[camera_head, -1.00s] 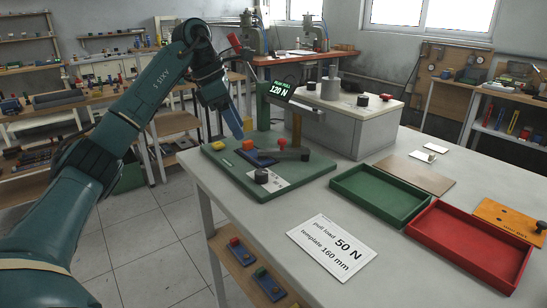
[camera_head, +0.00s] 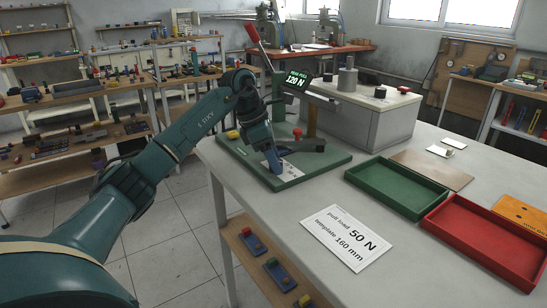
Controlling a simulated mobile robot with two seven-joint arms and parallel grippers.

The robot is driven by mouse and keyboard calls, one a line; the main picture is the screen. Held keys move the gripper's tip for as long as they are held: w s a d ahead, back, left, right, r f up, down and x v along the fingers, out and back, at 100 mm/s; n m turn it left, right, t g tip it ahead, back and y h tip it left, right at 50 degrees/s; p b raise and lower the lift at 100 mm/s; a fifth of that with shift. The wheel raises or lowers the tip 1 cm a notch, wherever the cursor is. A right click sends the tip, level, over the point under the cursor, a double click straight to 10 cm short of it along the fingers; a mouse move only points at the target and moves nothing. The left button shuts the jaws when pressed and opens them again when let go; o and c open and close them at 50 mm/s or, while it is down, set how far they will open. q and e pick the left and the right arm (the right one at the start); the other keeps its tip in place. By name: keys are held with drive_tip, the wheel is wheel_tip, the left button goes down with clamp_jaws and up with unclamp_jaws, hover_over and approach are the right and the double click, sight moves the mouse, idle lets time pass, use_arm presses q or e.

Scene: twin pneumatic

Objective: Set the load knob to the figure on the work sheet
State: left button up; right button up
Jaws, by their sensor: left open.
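The work sheet (camera_head: 346,240) lies flat on the table and reads "pull load 50 N" and "template 160 mm". A pale label plate (camera_head: 291,173) lies on the base's front part. My left gripper (camera_head: 275,164) is open and points down over this plate. The load knob is not visible now; my gripper covers the spot where it stood. I cannot tell whether the fingers touch it. My right gripper is not in view.
A red button (camera_head: 297,132) and a yellow part (camera_head: 232,134) are on the fixture. A grey box (camera_head: 365,118) stands behind it. Empty green (camera_head: 398,187) and red (camera_head: 488,238) trays lie to the right. The table around the sheet is clear.

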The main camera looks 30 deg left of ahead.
use_arm(q)
drive_tip(key=shift+c, duration=0.5)
drive_tip(key=c, duration=0.9)
drive_tip(key=shift+o, duration=0.2)
